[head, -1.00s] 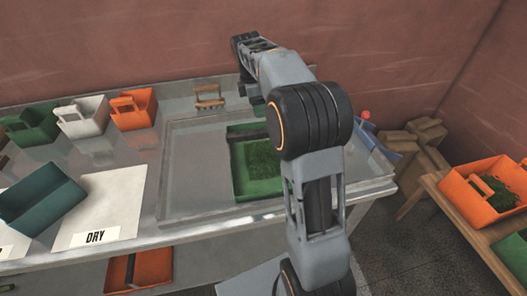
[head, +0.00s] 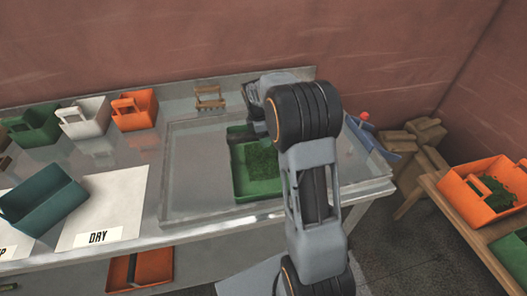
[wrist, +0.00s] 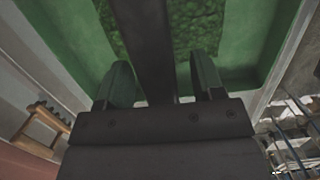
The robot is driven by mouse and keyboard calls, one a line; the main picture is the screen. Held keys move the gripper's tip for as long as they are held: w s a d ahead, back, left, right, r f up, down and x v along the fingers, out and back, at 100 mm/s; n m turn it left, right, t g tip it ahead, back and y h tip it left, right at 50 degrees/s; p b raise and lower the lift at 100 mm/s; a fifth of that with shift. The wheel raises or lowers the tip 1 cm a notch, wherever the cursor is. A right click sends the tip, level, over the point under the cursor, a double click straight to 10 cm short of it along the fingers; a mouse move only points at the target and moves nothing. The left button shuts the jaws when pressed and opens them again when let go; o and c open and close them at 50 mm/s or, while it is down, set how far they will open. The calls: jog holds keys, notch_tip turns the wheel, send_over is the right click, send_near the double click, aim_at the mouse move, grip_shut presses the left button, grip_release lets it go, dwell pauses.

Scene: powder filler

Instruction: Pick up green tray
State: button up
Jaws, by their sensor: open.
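The green tray (head: 240,186), holding green granular material (head: 262,160), sits inside the clear-walled area of the metal table in the head view. My gripper (head: 251,128) is over the tray's back part. In the wrist view, the two fingers of my gripper (wrist: 162,82) are apart. A dark bar (wrist: 148,40), which looks like the tray's handle, runs between them with gaps on both sides. The green tray's floor and walls (wrist: 258,40) show below. My arm hides part of its right side in the head view.
Another green tray (head: 35,128), a white tray (head: 85,122) and an orange tray (head: 135,112) stand at the back left. A teal tray (head: 45,212) lies by the DRY sheet (head: 115,195). A wooden rack (head: 209,98) is behind the enclosure. An orange tray (head: 485,197) sits on the right table.

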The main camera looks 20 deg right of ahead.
jog(key=shift+f, duration=0.45)
jog(key=shift+c, duration=0.3)
grip_shut()
jog(key=shift+d, duration=0.1)
